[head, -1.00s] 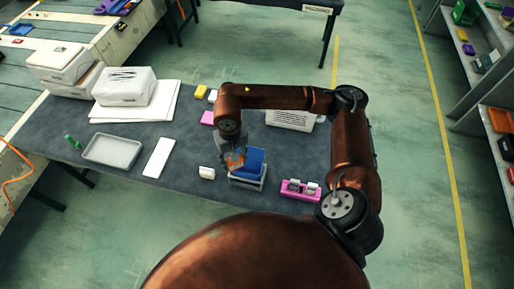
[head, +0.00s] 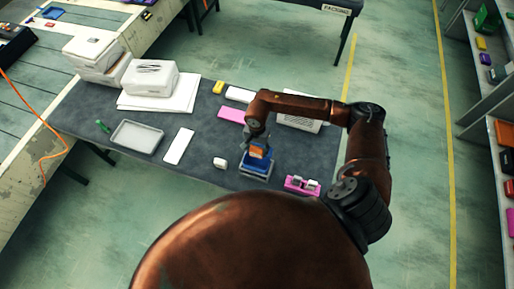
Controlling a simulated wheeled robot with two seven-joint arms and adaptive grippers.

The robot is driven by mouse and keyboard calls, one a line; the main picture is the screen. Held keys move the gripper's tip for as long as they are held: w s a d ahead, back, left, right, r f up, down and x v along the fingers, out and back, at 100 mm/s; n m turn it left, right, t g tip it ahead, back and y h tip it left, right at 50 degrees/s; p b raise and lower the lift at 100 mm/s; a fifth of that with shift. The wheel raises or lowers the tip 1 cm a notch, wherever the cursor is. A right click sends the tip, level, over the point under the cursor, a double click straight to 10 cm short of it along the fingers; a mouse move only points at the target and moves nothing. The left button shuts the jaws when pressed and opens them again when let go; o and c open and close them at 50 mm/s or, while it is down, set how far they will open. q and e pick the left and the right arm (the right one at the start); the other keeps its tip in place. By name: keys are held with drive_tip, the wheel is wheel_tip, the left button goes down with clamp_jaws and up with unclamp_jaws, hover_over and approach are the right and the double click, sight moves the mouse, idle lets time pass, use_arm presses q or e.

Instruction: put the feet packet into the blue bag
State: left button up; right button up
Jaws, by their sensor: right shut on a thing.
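The blue bag (head: 256,168) stands in a grey stand near the front edge of the dark table. My right gripper (head: 256,147) points down over the bag and is shut on a small orange packet (head: 258,153), which appears to be the feet packet; any marking on it is too small to read. The packet is at the top of the bag, in front of its blue back part. I cannot tell how far inside it is. My left gripper is not in view.
On the table (head: 212,172) a pink holder (head: 302,185) with small pale items stands right of the bag, and a small white block (head: 220,163) left of it. A grey tray (head: 137,136), a white card (head: 178,146) and a pink block (head: 234,114) lie farther off.

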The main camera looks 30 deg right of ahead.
drive_tip(key=shift+f+b, duration=1.15)
drive_tip(key=shift+f, duration=2)
drive_tip(key=o, duration=1.2)
drive_tip(key=shift+o, duration=0.2)
drive_tip(key=shift+r, duration=0.15)
drive_tip(key=shift+r+p, duration=0.35)
drive_tip(key=shift+r, duration=1.05)
